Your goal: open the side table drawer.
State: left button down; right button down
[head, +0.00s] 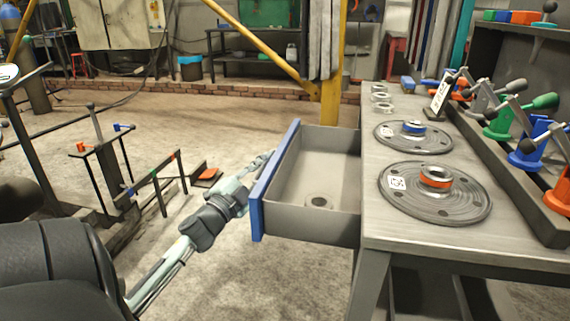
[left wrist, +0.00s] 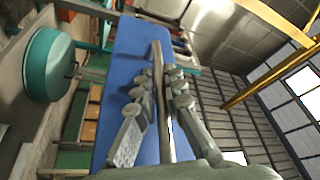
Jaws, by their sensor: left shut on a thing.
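The side table (head: 385,225) stands at the right in the head view. Its grey drawer (head: 312,170) with a blue front (head: 274,182) is pulled well out to the left, and its inside shows. My left gripper (head: 262,160) is at the outer side of the blue front. In the left wrist view the left gripper (left wrist: 165,95) is shut on the bar handle (left wrist: 157,60), with fingers on both sides of it. The blue front (left wrist: 135,45) lies behind the handle. My right gripper is not in view.
Two dark discs with hubs (head: 413,137) (head: 435,193) lie on the tabletop. A rail of coloured clamps (head: 520,150) runs along its right side. A metal frame (head: 125,175) stands at the left. The floor (head: 225,115) beyond the drawer is mostly clear.

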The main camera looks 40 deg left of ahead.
pick_arm(q)
jog(key=shift+s+a, duration=0.45)
jog(key=shift+a, duration=0.25)
jog(key=c, duration=1.9)
grip_release()
jog(key=v, duration=1.2)
